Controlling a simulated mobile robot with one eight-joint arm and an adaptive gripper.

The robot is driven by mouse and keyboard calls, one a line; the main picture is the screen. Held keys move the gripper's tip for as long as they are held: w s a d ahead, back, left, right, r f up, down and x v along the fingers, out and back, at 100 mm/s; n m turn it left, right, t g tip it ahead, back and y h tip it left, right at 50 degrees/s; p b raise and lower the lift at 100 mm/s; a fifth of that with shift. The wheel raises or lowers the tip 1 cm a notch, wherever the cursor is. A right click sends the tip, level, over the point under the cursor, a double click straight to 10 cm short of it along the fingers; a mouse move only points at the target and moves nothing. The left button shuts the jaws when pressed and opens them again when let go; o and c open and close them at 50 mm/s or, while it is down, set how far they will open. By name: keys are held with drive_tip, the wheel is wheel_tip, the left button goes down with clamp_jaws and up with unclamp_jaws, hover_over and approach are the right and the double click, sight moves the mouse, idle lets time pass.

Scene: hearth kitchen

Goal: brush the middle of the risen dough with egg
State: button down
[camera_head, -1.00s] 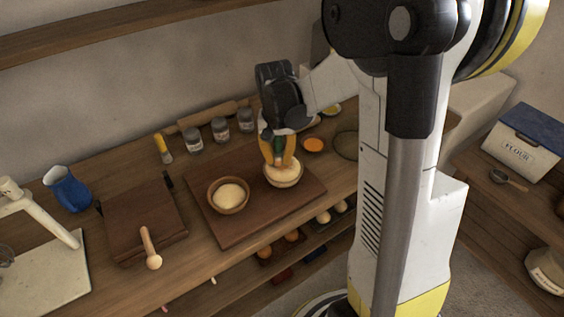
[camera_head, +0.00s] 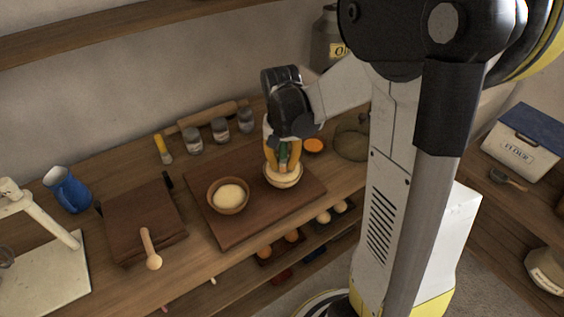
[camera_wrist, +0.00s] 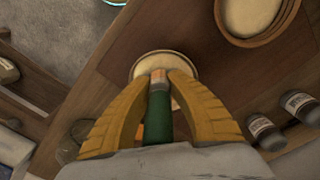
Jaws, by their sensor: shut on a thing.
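My gripper (camera_head: 283,165) is shut on a green-handled brush (camera_wrist: 157,115), its yellow fingers on both sides of it. The brush points down, and its light tip is over the near part of the right bowl (camera_head: 297,183). Pale dough (camera_wrist: 160,62) fills that bowl; I cannot tell whether the tip touches it. The left bowl (camera_head: 213,203) holds a smaller-looking pale dough (camera_head: 230,194). Both bowls stand on a dark board (camera_head: 240,228). A small dish of orange liquid (camera_head: 314,145), probably the egg, stands behind and right of the right bowl.
A yellow-handled brush (camera_head: 163,148), several jars (camera_head: 220,129) and a rolling pin (camera_head: 207,116) line the back of the counter. A shelf below the front edge holds small items.

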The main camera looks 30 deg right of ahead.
sight(283, 148)
drive_tip(key=shift+r+p, duration=2.3)
drive_tip(key=shift+r, duration=0.7)
drive_tip(key=shift+r, duration=0.1)
drive_tip(key=shift+r+p, duration=1.2)
drive_tip(key=shift+r, duration=0.3)
drive_tip(key=shift+f, duration=0.1)
